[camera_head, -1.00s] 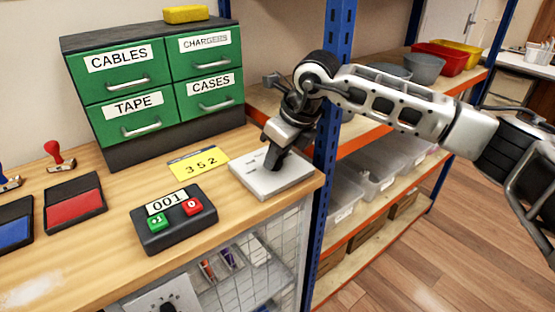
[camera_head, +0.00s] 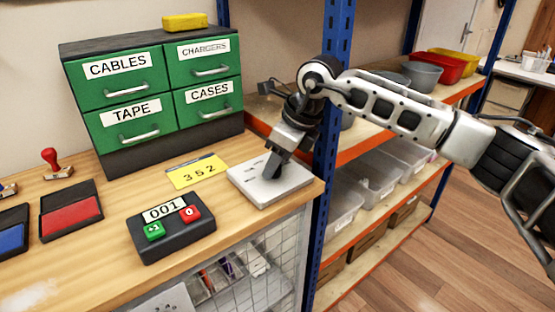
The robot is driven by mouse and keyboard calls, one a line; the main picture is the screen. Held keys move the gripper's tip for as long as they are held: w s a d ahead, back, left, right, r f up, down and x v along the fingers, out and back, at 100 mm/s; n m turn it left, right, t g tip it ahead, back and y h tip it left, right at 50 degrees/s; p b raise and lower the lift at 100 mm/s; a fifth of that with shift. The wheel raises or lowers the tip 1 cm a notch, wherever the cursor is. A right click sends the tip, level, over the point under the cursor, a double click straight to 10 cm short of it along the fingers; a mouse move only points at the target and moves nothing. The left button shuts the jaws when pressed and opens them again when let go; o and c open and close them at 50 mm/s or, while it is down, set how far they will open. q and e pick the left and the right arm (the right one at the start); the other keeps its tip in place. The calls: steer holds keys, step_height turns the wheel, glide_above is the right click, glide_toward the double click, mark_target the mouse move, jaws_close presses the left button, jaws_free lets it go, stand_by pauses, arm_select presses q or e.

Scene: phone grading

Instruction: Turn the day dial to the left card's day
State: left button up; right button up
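My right gripper (camera_head: 272,168) points down over a pale grey plate (camera_head: 261,195) at the right end of the wooden bench. Its dark fingers reach to or just above the plate's upper surface, and I cannot tell whether they hold anything. The plate carries small dark marks left of the fingers; no dial shows clearly, and the fingers hide part of the plate. A yellow card (camera_head: 197,173) reading 352 lies left of the plate. I cannot make out a day on any card. My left gripper is not in view.
A dark counter box (camera_head: 172,243) reads 001 and has green and red buttons. Green labelled drawers (camera_head: 128,90) stand behind. A blue rack post (camera_head: 330,150) rises close beside my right gripper. Red (camera_head: 70,210) and blue (camera_head: 12,233) pads lie at left.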

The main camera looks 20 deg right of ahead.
steer(key=shift+o, duration=0.2)
steer(key=shift+d+r, duration=0.15)
steer(key=shift+r, duration=0.15)
arm_select(q)
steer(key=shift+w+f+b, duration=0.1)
steer(key=shift+b, duration=0.45)
arm_select(e)
steer(key=v, duration=1.5)
steer(key=shift+r, duration=0.15)
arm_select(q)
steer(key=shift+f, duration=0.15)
